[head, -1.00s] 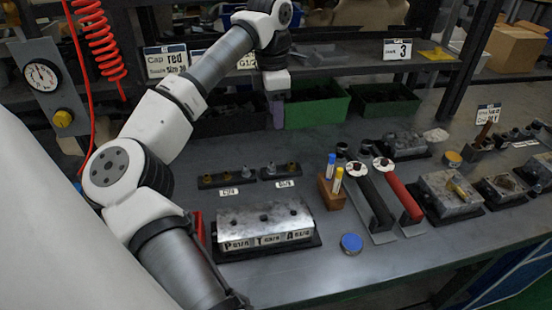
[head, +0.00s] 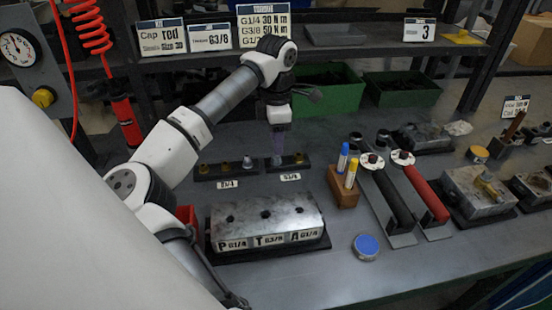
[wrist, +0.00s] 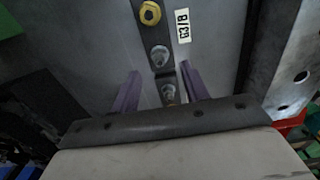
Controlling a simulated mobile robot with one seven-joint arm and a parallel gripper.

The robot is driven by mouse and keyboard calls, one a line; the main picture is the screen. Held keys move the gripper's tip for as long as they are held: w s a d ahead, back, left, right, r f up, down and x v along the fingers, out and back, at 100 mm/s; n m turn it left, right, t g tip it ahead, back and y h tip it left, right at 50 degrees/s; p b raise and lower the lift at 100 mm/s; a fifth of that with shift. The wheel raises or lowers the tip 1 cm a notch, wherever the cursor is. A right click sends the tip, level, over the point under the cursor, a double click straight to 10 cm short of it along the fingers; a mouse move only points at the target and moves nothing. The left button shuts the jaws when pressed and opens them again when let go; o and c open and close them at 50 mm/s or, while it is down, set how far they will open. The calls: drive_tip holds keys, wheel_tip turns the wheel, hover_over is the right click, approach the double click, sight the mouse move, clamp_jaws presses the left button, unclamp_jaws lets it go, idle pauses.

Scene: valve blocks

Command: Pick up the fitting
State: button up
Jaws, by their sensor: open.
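My gripper (head: 277,148) is open and empty, pointing down over the near-left end of the G3/8 rack (head: 288,166). In the wrist view its two purple fingers (wrist: 160,74) stand on either side of the row of fittings. A silver fitting (wrist: 159,56) sits in the G3/8 rack near the fingertips, with a brass-coloured fitting (wrist: 149,13) beyond it. Another silver fitting (wrist: 168,93) shows between the fingers at the end of the neighbouring rack. In the head view the G1/4 rack (head: 212,174) holds this silver fitting (head: 247,162) and brass-coloured ones. I cannot tell the fingers' height above the fittings.
A metal valve block (head: 266,219) stands in front of the racks. A wooden holder (head: 342,189) with blue and yellow tubes and two long-handled tools (head: 424,192) stand to the right. Green bins (head: 402,90) are behind. Bare bench lies around the blue disc (head: 366,246).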

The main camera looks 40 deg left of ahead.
drive_tip(key=shift+f+p, duration=0.6)
drive_tip(key=shift+f, duration=2)
drive_tip(key=c, duration=0.9)
drive_tip(key=shift+c, duration=0.2)
drive_tip(key=shift+r, duration=0.1)
wheel_tip(320, 180, up, 20)
drive_tip(key=shift+f+b, duration=0.1)
drive_tip(key=shift+b, duration=0.6)
clamp_jaws()
